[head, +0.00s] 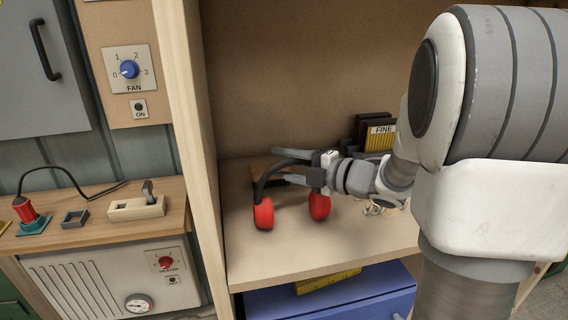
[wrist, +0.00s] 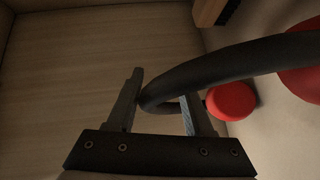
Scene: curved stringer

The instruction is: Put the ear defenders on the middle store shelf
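The ear defenders have a black headband (head: 270,172) and two red cups, a left one (head: 263,214) and a right one (head: 319,206). They are upright over the pale wooden shelf (head: 290,255), with the cups at or very near its surface. My gripper (head: 283,167) reaches in from the right at headband height. In the wrist view its fingers (wrist: 160,108) are apart, with the headband (wrist: 240,58) curving between them. The band is close to or touching the left finger and crosses in front of the right one. A red cup (wrist: 231,101) shows beyond the right finger.
A box marked FINE (head: 380,137) stands at the back right. The upright side panel (head: 190,110) is left of the ear defenders. A blue drawer (head: 340,300) is below. The shelf's front left is bare.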

